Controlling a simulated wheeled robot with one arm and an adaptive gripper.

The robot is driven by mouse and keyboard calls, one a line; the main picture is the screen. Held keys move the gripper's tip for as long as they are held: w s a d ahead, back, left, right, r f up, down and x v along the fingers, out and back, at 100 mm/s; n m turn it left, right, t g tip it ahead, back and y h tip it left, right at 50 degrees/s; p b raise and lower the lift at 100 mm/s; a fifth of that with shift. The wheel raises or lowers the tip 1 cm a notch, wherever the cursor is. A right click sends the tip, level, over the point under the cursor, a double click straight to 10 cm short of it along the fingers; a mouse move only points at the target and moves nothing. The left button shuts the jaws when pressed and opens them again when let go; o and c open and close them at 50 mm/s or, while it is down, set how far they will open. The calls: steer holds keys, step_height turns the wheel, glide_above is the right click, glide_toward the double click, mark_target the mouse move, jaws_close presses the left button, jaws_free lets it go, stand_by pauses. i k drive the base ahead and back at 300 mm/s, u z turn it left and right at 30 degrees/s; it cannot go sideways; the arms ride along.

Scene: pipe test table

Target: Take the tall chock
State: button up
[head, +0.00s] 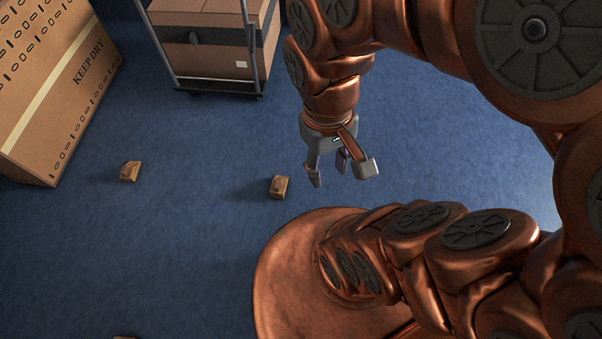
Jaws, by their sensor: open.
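Two small brown wooden chocks are clear on the blue floor. One chock (279,187) lies just left of my gripper, and another chock (130,171) lies farther left. A sliver of a similar brown thing (124,337) shows at the bottom edge, mostly cut off. I cannot tell from this view which one is the tall chock. My gripper (343,176) is open and empty, pointing down, to the right of the nearer chock and apart from it. Its height above the floor is hard to judge.
A large cardboard box (58,80) marked KEEP DRY stands at the upper left. A cart (215,86) carrying cardboard boxes stands at the top. The blue floor (190,250) between the chocks and at lower left is clear. My copper arm and base fill the right.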

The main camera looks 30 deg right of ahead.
mark_target(277, 188)
steer(key=z, duration=0.2)
steer(key=k, duration=1.05)
steer(key=u, duration=1.45)
steer(key=i, duration=1.95)
steer(key=z, duration=1.35)
steer(key=i, duration=0.5)
steer(key=z, duration=0.45)
